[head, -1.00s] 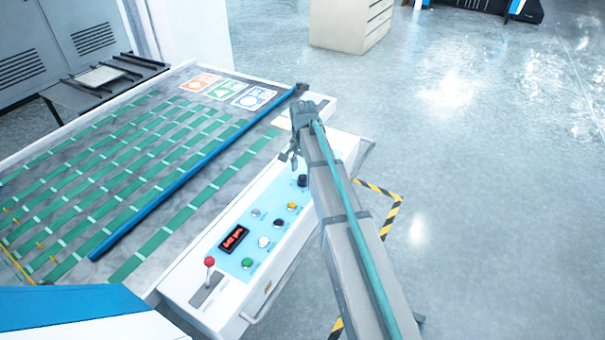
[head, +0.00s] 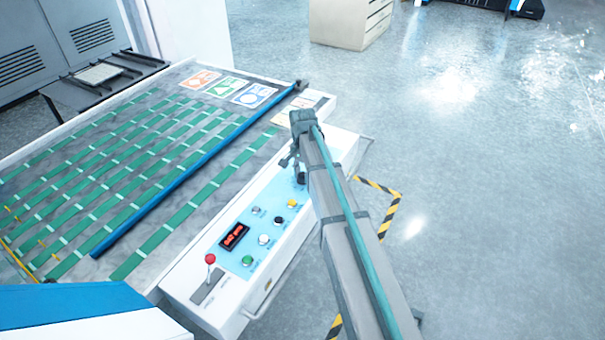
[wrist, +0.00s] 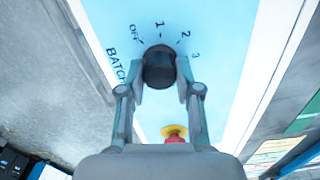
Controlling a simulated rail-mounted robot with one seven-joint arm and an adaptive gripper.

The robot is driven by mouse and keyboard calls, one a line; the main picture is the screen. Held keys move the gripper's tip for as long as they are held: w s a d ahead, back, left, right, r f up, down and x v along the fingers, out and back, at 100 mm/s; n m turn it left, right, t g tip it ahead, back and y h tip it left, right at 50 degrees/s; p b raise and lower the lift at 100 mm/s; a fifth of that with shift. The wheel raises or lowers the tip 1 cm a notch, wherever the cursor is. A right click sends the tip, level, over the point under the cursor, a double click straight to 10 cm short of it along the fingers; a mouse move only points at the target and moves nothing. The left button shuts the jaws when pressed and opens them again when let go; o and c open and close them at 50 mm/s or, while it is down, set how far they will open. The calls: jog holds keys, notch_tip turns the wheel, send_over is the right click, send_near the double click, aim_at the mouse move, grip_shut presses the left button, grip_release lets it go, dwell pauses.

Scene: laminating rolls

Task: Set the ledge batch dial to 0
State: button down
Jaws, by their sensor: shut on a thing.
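The batch dial (wrist: 159,68) is a black round knob on the light blue panel. In the wrist view, the marks OFF, 1, 2 and 3 run around its far side, with BATCH lettered at the left. I see no mark reading 0. I cannot tell which mark the dial points to. My gripper (wrist: 160,76) is shut on the dial, one finger on each side. In the head view my gripper (head: 294,164) is at the far end of the ledge panel, and the dial is largely hidden by it.
A red knob with a yellow collar (wrist: 175,133) is just below the dial in the wrist view. The ledge (head: 231,286) also carries several buttons, a red display (head: 234,236) and a red-topped lever (head: 210,259). A blue bar (head: 185,190) crosses the striped bed alongside.

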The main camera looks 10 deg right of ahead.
jog(key=shift+n, duration=0.4)
jog(key=n+b, duration=0.1)
jog(key=n, duration=0.3)
jog(key=shift+n, duration=0.4)
jog(key=n, duration=0.6)
jog(key=n+b, duration=0.1)
jog(key=n, duration=0.5)
jog(key=shift+n, duration=0.3)
jog(key=n, duration=0.5)
jog(key=shift+n, duration=0.3)
jog(key=c, duration=0.8)
grip_release()
